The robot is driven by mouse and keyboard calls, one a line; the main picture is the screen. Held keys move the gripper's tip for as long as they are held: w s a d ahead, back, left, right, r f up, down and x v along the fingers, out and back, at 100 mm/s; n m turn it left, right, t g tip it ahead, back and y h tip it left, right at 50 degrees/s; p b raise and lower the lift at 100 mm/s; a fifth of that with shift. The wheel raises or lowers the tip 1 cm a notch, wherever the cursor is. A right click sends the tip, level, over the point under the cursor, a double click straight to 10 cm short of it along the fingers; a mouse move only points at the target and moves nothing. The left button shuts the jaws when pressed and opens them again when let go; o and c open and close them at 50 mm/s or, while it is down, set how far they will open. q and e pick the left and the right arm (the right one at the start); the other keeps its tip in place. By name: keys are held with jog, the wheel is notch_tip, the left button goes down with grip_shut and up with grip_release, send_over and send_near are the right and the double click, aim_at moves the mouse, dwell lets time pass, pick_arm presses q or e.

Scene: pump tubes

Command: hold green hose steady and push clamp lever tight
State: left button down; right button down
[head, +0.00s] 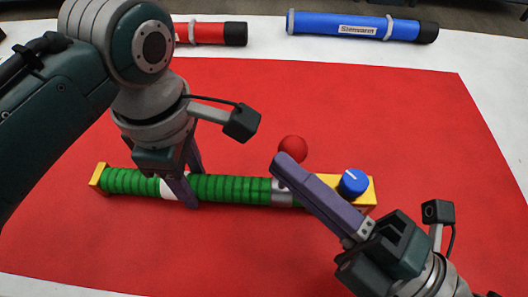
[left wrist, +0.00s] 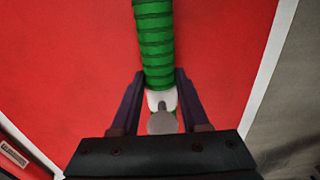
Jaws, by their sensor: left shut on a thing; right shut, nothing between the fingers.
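The green ribbed hose (head: 232,189) lies across the red mat, with a yellow end piece (head: 97,178) at its left. My left gripper (head: 182,192) is shut on the hose at its white band; the left wrist view shows its fingers either side of the hose (left wrist: 155,45) near the white part (left wrist: 163,97). A grey clamp band (head: 284,194) circles the hose's right end, beside a yellow block (head: 327,183) with a blue knob (head: 353,182). A red ball (head: 292,149), apparently the lever's end, shows behind the clamp. My right gripper (head: 283,164) is shut and empty, its tips close to the ball; contact is unclear.
A red tube (head: 205,33) and a blue labelled tube (head: 350,26) lie on the white table (head: 265,40) beyond the mat. The red mat (head: 410,120) is clear at the right and in front of the hose.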

jog(key=d, duration=0.1)
jog(key=d+f, duration=0.1)
jog(key=d, duration=0.2)
jog(key=shift+d+f, duration=0.25)
jog(key=shift+f, duration=0.15)
notch_tip(320, 180, up, 2)
jog(key=s+a, duration=0.2)
jog(key=a, duration=0.1)
jog(key=s+d+f, duration=0.1)
jog(key=s+d, duration=0.1)
jog(key=s+d+f, duration=0.3)
jog(key=s+d, duration=0.1)
jog(key=shift+s+d+f, duration=0.2)
jog(key=shift+d+f, duration=0.05)
jog(key=shift+f, duration=0.15)
jog(key=c, duration=1.6)
grip_release()
